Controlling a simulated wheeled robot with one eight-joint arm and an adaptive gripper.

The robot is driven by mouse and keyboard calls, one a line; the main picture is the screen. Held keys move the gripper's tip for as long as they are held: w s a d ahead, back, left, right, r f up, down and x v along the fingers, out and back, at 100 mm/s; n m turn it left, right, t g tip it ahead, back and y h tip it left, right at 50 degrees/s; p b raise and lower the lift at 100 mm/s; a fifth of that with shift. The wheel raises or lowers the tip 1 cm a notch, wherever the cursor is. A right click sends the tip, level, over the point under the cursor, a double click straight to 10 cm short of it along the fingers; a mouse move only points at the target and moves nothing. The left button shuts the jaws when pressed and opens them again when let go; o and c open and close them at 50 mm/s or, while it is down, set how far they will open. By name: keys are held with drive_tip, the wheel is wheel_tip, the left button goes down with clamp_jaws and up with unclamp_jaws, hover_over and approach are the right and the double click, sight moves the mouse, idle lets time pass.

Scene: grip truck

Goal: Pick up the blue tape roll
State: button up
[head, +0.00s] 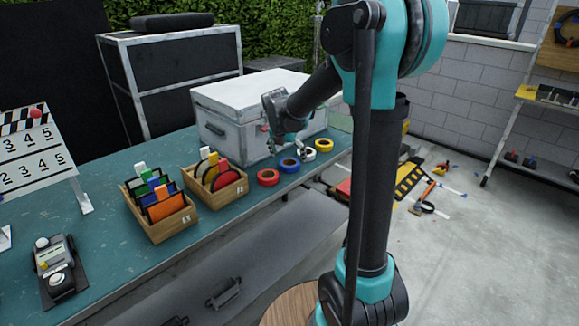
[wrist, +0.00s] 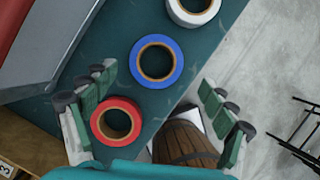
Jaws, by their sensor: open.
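The blue tape roll (head: 290,170) lies flat on the teal table near its edge, between a red roll (head: 268,182) and a white roll. In the wrist view the blue roll (wrist: 135,64) is at upper centre, its wooden core ring showing. My gripper (head: 287,142) is over the table near the rolls. In the wrist view my gripper (wrist: 160,100) has its green-padded fingers wide apart, with nothing between them in a grasp. The blue roll appears above the fingertip line. The red roll (wrist: 98,117) is closer to the left finger.
The white roll (wrist: 195,22) and a yellow roll (head: 324,149) continue the row. A white case (head: 230,135) stands close behind the rolls. Two wooden boxes (head: 220,198) with coloured discs and cards stand to the left. A wooden barrel-like object (wrist: 183,143) shows below the table edge.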

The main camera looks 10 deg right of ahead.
sight(289, 161)
drive_tip(key=shift+x, duration=2.2)
drive_tip(key=shift+w+a, duration=0.15)
drive_tip(key=c, duration=1.3)
drive_tip(key=shift+o, duration=0.2)
drive_tip(key=shift+r, duration=0.1)
